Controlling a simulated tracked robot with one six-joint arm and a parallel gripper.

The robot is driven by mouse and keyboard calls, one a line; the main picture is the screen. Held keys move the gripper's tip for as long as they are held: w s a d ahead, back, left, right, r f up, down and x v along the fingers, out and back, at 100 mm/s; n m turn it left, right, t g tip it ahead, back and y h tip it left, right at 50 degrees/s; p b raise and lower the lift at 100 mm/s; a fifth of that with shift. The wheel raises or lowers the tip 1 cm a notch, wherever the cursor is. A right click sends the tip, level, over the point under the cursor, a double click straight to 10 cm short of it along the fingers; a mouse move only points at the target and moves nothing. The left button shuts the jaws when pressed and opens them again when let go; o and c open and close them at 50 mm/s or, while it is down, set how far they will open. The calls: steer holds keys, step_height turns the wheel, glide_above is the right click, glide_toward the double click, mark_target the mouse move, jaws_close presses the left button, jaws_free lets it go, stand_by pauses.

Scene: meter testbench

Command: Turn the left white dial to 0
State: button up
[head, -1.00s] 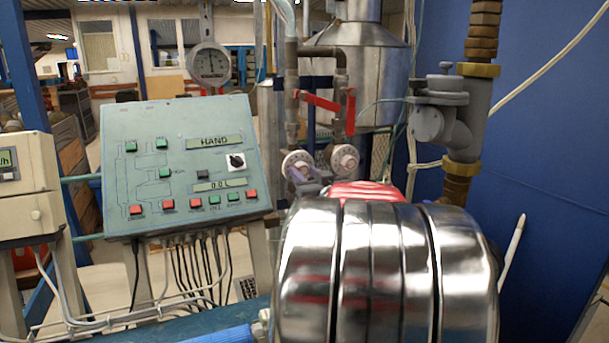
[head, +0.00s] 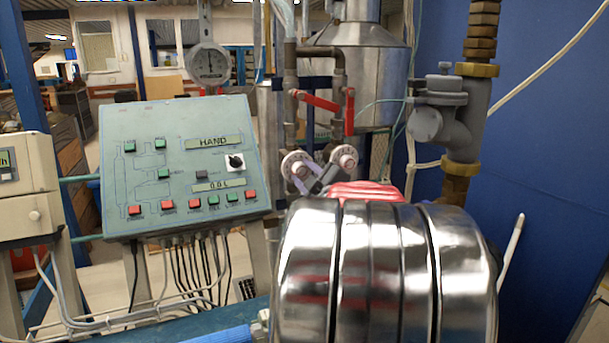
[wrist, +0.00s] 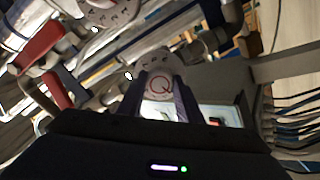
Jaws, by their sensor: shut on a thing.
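The left white dial (head: 295,161) is round with dark marks on its face and sits on pipework behind the bench. The right white dial (head: 344,158) is beside it, a little higher. My gripper (head: 304,177) reaches the left dial from the front and hides its lower part. In the wrist view the left dial (wrist: 158,70), with a red mark on its face, is between the two fingers of my gripper (wrist: 161,90), which is shut on it. The right dial (wrist: 108,12) is at the top left there. The dial's exact reading is too small to tell.
Red valve levers (head: 320,102) are above the dials. A sloped green control panel (head: 185,165) stands left, a grey valve (head: 440,110) right.

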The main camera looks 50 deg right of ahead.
steer(key=n, duration=0.5)
steer(key=shift+a, duration=0.1)
steer(key=shift+f+n, duration=0.15)
steer(key=shift+n, duration=0.15)
steer(key=o, duration=1)
steer(key=shift+o, duration=0.2)
steer(key=shift+s+a+r, duration=0.2)
steer(key=shift+s, duration=0.25)
steer(key=v, duration=1.2)
steer(key=shift+s+a, duration=0.2)
steer(key=shift+s, duration=0.15)
steer(key=shift+f, duration=0.15)
